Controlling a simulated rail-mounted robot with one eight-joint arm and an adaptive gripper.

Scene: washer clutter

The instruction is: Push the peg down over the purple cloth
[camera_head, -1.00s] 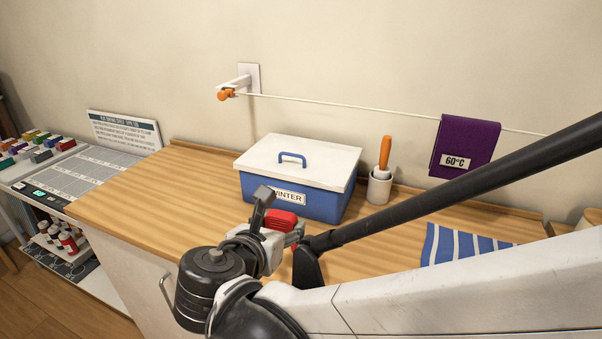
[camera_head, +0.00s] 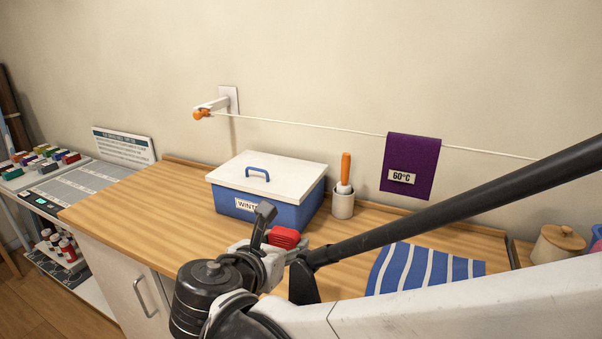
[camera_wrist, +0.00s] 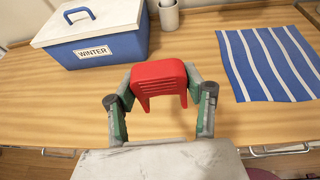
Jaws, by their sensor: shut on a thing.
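The purple cloth (camera_head: 410,160) with a "60°C" label hangs over a white line (camera_head: 300,125) on the back wall. No peg shows on the cloth. My gripper (camera_wrist: 160,88) is shut on a red peg (camera_wrist: 158,78), with one finger on each side of it. The peg's two legs point toward the camera in the wrist view. In the head view the red peg (camera_head: 284,237) shows at my gripper, in front of the counter. The gripper is well to the left of the cloth and lower than it. The cloth is out of the wrist view.
A blue box (camera_head: 290,212) labelled "WINTER" with a white lid and a white cup (camera_head: 343,208) holding an orange-handled tool stand on the wooden counter (camera_head: 130,205). A blue-and-white striped cloth (camera_head: 425,268) lies flat at right. A lidded jar (camera_head: 558,243) stands farther right.

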